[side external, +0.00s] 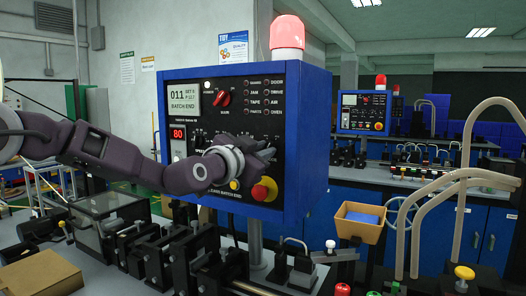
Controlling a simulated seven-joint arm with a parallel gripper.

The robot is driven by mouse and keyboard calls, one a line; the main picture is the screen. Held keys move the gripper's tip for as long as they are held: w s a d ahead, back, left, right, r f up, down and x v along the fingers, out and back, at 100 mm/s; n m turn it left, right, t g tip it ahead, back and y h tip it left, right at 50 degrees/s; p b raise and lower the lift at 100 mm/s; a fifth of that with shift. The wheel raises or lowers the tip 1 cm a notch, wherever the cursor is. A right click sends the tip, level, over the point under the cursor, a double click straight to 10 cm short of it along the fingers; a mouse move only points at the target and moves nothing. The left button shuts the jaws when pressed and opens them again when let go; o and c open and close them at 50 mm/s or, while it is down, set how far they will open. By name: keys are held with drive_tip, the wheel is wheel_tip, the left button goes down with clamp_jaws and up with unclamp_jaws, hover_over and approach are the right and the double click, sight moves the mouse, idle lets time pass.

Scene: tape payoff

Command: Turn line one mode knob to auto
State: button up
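A blue control box (308,130) with a black front panel stands in the middle of the side external view. A red rotary knob (222,98) sits on its upper left, beside a display (184,96) reading "BATCH END". The small labels around the knob are too small to read surely. My gripper (266,153) is in front of the panel's lower right half, below and right of the red knob and apart from it. Its dark fingers blend into the black panel, so their opening and any contact with the panel are unclear. My arm hides part of the lower panel.
A red stop button (264,190) on a yellow base is just below my gripper. A red beacon (287,34) tops the box. A similar panel (364,112) stands farther back. Curved beige tubes (462,190) and a small orange bin (359,221) are at the right. Black machinery fills the bench below.

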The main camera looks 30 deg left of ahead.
clamp_jaws()
drive_tip(key=shift+n, duration=0.3)
drive_tip(key=shift+d+f+n, duration=0.1)
drive_tip(key=shift+n, duration=5.5)
drive_tip(key=o, duration=0.5)
unclamp_jaws()
